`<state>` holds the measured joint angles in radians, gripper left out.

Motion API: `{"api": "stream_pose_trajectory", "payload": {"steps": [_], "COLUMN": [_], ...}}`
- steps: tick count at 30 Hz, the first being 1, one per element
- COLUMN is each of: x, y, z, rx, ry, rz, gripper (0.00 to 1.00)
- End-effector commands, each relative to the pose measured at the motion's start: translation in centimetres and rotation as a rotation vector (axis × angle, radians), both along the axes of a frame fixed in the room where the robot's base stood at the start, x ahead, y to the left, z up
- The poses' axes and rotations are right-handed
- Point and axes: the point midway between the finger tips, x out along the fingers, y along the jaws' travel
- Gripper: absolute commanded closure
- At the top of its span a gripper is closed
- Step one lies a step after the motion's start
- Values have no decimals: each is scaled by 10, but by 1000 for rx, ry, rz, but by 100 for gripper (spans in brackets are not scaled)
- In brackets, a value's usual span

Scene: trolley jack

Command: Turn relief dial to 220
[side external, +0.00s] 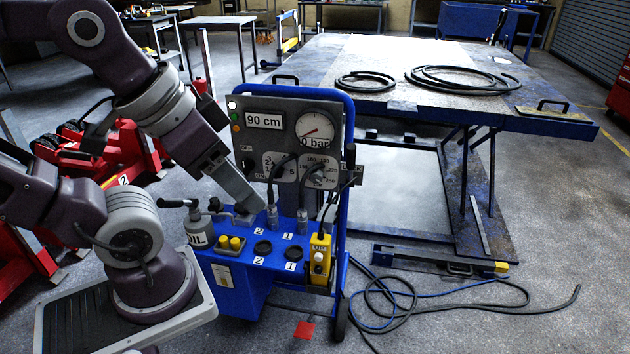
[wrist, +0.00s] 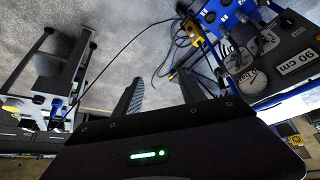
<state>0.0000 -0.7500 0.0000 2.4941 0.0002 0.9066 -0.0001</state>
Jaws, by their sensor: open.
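The relief dial (side external: 318,177) is a knob on the lower right of the grey control panel (side external: 345,122), below the round gauge (side external: 315,129). Small numbers ring it; its exact setting is too small to read, and a hose partly crosses it. In the wrist view the dial (wrist: 232,58) shows small near the gauge, upside down. My gripper (side external: 250,203) is left of the panel, pointing down and right over the blue cart, apart from the dial. In the wrist view my gripper's two fingers (wrist: 164,95) stand wide apart with nothing between them.
The panel display (side external: 264,121) reads 90 cm and the gauge 0 bar. Black hoses rise from the blue cart (side external: 235,290) before the panel. An oil bottle (side external: 198,228) and a yellow control box (side external: 319,260) are close by. A blue lift table (side external: 450,110) stands behind.

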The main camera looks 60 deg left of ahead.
Motion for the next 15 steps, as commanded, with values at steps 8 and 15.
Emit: {"api": "stream_pose_trajectory", "payload": {"steps": [8,15], "x": [28,141], "y": [2,30], "z": [52,62], "rx": [-6,22], "ry": [-44,-259], "rz": [-4,13], "gripper": [39,39]}}
